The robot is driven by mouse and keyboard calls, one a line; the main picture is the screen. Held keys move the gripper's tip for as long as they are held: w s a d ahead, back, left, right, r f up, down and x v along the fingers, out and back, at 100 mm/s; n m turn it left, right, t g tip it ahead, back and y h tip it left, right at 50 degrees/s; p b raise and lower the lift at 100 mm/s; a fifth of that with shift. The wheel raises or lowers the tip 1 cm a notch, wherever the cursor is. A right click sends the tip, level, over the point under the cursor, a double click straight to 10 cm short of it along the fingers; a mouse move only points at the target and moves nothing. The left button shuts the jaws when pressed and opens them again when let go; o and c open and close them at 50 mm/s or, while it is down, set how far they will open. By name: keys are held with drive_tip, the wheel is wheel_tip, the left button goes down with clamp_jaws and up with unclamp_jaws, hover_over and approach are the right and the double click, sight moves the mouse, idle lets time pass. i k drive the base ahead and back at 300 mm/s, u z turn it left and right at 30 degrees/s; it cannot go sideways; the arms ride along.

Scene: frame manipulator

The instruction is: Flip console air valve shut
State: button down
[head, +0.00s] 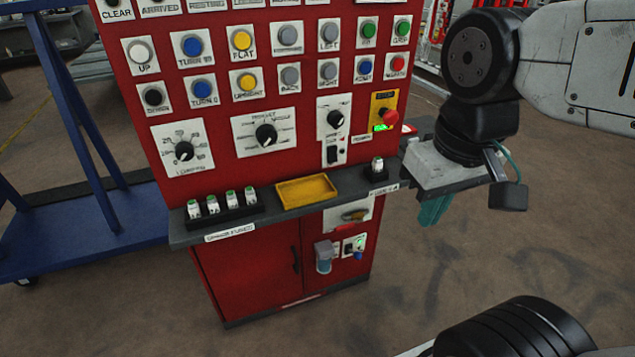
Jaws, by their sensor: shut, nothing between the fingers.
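The red console (224,150) stands in the middle of the head view. On its lower front, under the shelf's right part, a white plate (363,205) carries a small yellowish lever (355,214) lying roughly level, which looks like the air valve. Its markings are too small to read. Below it are a grey filter unit with a clear bowl (323,264) and a small panel with a green light and a blue knob (359,254). My gripper (430,221) hangs right of the console with its teal fingers pointing down, shut and empty, apart from the lever.
A grey shelf (333,199) juts out above the lever, bearing a yellow tray (306,191), several fuses (222,200) and one more at the right (377,164). A red emergency button (389,117) sticks out near my wrist. A blue frame cart (95,232) stands left. Floor at right is clear.

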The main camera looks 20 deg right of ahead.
sight(352, 224)
drive_tip(key=z, duration=0.15)
drive_tip(key=i, duration=0.9)
drive_tip(key=z, duration=0.2)
drive_tip(key=k, duration=1.1)
drive_tip(key=u, duration=0.9)
drive_tip(key=i, duration=0.5)
drive_tip(key=z, duration=0.05)
